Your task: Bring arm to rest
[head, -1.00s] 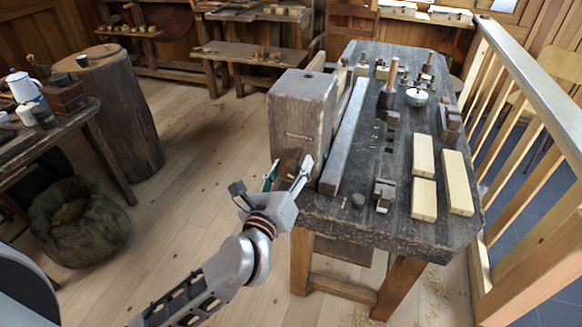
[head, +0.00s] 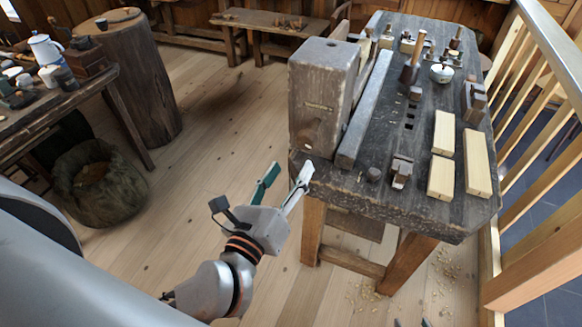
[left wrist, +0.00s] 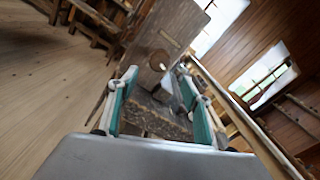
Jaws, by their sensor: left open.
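My left gripper (head: 286,178) is open and empty in the head view, just in front of the near left corner of the dark workbench (head: 345,190). Its two fingers point up toward the bench's wooden vise block (head: 322,85). In the left wrist view the open fingers (left wrist: 160,100) stand apart with nothing between them, and the vise block (left wrist: 172,35) with its round knob lies beyond. Whether a fingertip touches the bench I cannot tell. A large grey part of my own body fills the lower left of the head view.
Pale wood blocks (head: 478,160) and a small white bowl (head: 442,73) stand on the bench. A wooden railing (head: 555,90) runs along the right. At left are a table with a jug (head: 46,50), a stump (head: 140,90) and a sack (head: 98,185). Open floor lies between.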

